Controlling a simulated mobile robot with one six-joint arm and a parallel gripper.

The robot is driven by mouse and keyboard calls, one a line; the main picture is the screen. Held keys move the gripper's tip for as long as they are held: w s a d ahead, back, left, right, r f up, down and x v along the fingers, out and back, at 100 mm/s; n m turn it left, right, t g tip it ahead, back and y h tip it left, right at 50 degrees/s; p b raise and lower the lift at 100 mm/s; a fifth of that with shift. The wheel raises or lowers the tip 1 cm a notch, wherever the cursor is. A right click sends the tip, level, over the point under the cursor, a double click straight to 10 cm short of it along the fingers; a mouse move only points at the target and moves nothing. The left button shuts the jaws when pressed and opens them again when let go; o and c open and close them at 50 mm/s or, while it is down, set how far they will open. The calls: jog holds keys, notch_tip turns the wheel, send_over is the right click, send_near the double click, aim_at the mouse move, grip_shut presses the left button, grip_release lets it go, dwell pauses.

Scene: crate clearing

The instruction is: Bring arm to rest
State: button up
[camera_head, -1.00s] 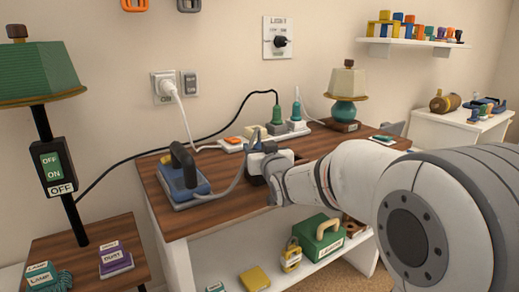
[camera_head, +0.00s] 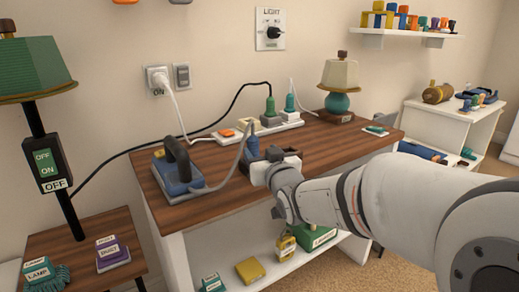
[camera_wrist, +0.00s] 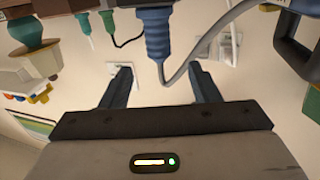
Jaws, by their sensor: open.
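My arm stretches in from the right and hides part of the desk and the shelf below.
A blue-and-grey device (camera_head: 178,172) sits left of my gripper. A power strip (camera_head: 262,126) with green and teal plugs lies behind, and a teal lamp (camera_head: 337,100) stands at the back right. A switch lamp (camera_head: 47,163) stands at left.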

jog(key=s+d+r+m+g+h+p, duration=0.2)
jog(key=s+d+r+g+h+p, duration=0.55)
jog(key=p, duration=0.85)
jog(key=s+d+r+g+y+p, duration=0.1)
jog(key=s+d+r+g+p, duration=0.1)
jog(key=s+p, duration=0.4)
jog(key=s+d+r+m+g+y+p, duration=0.1)
jog(key=s+d+r+g+p, duration=0.2)
jog(key=s, duration=1.1)
jog(key=g+p, duration=0.2)
jog(key=p, duration=0.2)
jog(key=shift+s+d+r, duration=0.15)
jog(key=shift+d+r, duration=0.05)
jog(key=shift+d, duration=0.1)
